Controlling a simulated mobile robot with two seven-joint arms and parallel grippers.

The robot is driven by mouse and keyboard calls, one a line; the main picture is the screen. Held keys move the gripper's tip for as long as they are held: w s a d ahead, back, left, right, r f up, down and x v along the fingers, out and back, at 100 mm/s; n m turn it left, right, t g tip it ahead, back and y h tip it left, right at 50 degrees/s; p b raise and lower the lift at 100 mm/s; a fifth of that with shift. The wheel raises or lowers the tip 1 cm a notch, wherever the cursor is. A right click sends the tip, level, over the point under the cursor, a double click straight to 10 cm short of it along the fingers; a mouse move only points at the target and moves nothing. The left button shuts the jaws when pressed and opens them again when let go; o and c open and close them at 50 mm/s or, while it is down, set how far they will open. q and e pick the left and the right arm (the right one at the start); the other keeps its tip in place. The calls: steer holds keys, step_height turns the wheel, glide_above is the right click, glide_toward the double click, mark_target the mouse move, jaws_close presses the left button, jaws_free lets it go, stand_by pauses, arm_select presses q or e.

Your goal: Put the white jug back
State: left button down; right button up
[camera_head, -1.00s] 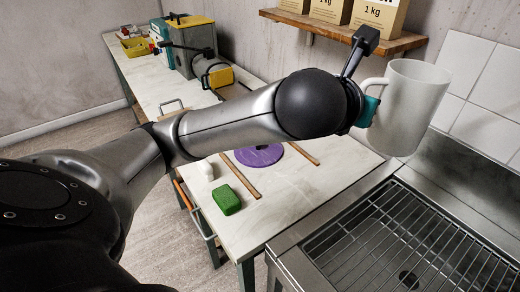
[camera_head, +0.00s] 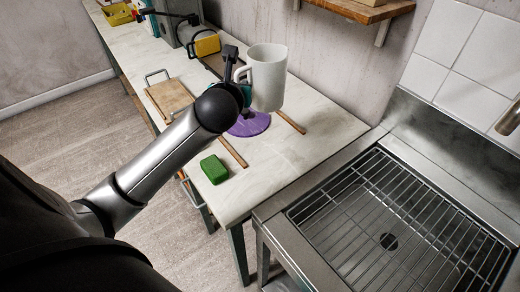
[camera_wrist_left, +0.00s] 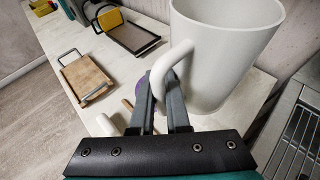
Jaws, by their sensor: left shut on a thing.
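My left gripper (camera_head: 240,76) is shut on the jug's handle, on the jug's left side. In the left wrist view the jug (camera_wrist_left: 222,50) fills the upper right, and the gripper's fingers (camera_wrist_left: 170,100) close around its handle. I cannot tell for sure whether its base touches anything. My right gripper does not show.
A green block (camera_head: 214,169) and two wooden strips (camera_head: 233,152) lie on the pale worktop (camera_head: 300,155). A wooden board with a handle (camera_head: 170,97) lies to the left. A steel sink with a wire rack (camera_head: 400,215) is at the right. A wooden shelf (camera_head: 365,10) hangs above.

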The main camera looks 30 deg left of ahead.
arm_select(q)
step_height(320, 180, down, 20)
steer(key=b, duration=0.7)
steer(key=shift+r+b, duration=0.15)
steer(key=shift+b, duration=0.2)
steer(key=c, duration=0.9)
jaws_free()
